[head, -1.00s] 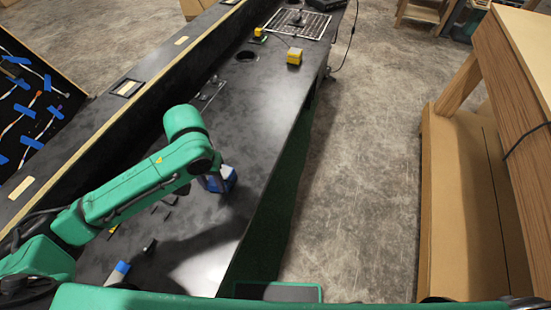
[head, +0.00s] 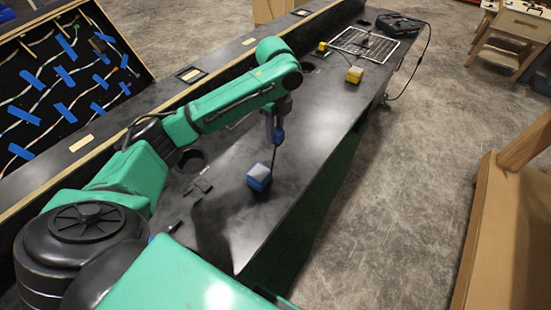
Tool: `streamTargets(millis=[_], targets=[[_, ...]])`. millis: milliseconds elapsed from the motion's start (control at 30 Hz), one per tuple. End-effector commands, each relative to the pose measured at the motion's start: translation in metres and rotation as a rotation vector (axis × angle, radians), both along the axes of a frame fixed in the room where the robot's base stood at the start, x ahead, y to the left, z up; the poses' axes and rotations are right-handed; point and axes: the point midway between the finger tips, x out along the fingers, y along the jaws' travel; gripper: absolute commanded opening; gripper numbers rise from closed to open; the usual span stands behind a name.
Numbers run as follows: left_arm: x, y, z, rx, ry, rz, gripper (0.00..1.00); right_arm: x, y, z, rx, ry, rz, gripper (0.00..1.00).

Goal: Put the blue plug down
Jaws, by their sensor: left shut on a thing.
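My left gripper (head: 273,132) points down over the black table (head: 310,135) and is shut on the small blue plug (head: 279,136). A thin dark line, perhaps its cable, runs down from the plug towards a blue block with a pale top (head: 259,177). The block sits on the table just below and in front of the gripper. The plug appears above the tabletop, though the exact gap is hard to tell. The fingers partly hide the plug. My right gripper is not in view.
Small dark parts (head: 203,186) lie left of the block. Further back are a yellow block (head: 354,75), a solar panel (head: 366,43) and a black case (head: 400,24). A board with blue tape (head: 65,75) stands at left. The tabletop between gripper and yellow block is clear.

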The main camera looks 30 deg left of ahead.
Motion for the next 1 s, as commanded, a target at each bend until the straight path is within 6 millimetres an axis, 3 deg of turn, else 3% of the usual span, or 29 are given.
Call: streamTargets(millis=[100,433,533,800,833,900,1000], targets=[[-0.001,0.001,-0.039,0.002,0.006,0.003,0.00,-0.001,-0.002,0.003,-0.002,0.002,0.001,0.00],[0.000,0.000,-0.102,0.001,0.001,0.003,0.00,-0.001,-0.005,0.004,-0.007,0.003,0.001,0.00],[0.000,0.000,-0.112,0.001,-0.001,0.001,0.00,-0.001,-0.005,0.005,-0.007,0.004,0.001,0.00],[0.000,0.000,-0.114,0.001,-0.001,0.002,0.00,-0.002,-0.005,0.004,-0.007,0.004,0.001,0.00],[0.000,0.000,-0.115,0.001,-0.001,0.002,0.40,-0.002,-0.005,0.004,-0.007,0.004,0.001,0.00],[0.000,0.000,-0.114,0.001,-0.001,0.002,0.66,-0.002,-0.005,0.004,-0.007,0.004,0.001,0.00],[0.000,0.000,-0.114,0.001,-0.001,0.002,0.66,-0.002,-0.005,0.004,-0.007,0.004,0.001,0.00]])
